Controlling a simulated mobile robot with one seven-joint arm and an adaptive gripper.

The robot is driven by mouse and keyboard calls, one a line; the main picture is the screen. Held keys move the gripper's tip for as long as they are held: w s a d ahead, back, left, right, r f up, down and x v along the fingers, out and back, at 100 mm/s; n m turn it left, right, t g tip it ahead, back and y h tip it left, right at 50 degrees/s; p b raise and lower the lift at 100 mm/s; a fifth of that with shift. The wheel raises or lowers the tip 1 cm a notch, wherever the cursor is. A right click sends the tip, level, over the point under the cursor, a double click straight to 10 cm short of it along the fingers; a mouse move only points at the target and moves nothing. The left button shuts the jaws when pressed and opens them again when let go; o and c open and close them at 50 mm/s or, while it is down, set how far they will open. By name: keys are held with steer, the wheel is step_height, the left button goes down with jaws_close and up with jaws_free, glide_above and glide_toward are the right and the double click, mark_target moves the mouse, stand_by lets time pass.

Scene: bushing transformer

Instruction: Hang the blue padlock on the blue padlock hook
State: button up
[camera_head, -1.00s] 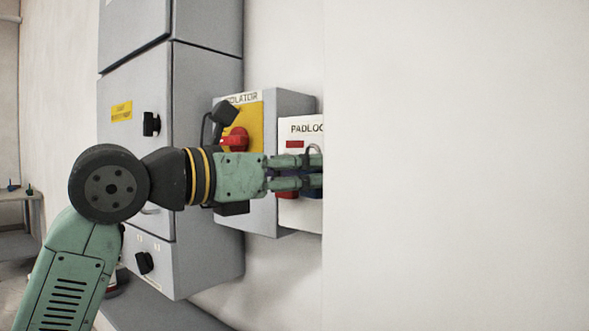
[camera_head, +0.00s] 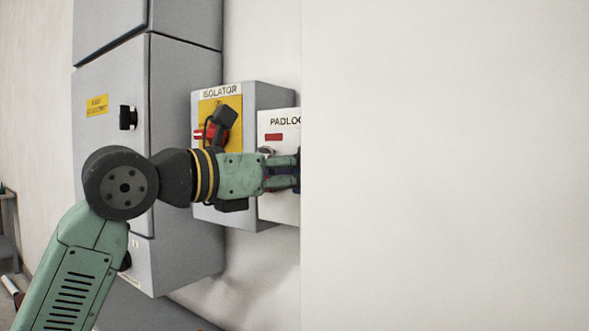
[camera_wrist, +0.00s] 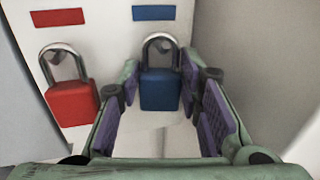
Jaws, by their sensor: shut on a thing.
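The blue padlock (camera_wrist: 160,89) is upright in the wrist view, with its silver shackle on top. My gripper (camera_wrist: 158,92) is shut on its body, one finger on each side. The shackle is just below the blue label (camera_wrist: 153,13) on the white padlock board (camera_wrist: 100,25). The blue hook is not clear behind the shackle; I cannot tell whether the shackle is around it. In the head view my gripper (camera_head: 294,178) is in front of the padlock board (camera_head: 279,128), and the wall edge cuts off most of the blue padlock.
A red padlock (camera_wrist: 70,95) hangs left of the blue one, under a red label (camera_wrist: 57,17). The isolator box (camera_head: 275,97) with its red switch stands left of the board, beside a grey cabinet (camera_head: 180,120). A pale wall (camera_head: 440,160) fills the right side.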

stand_by(0.3)
steer(key=o, duration=1.3)
steer(key=shift+c, duration=0.2)
steer(key=shift+a, duration=0.1)
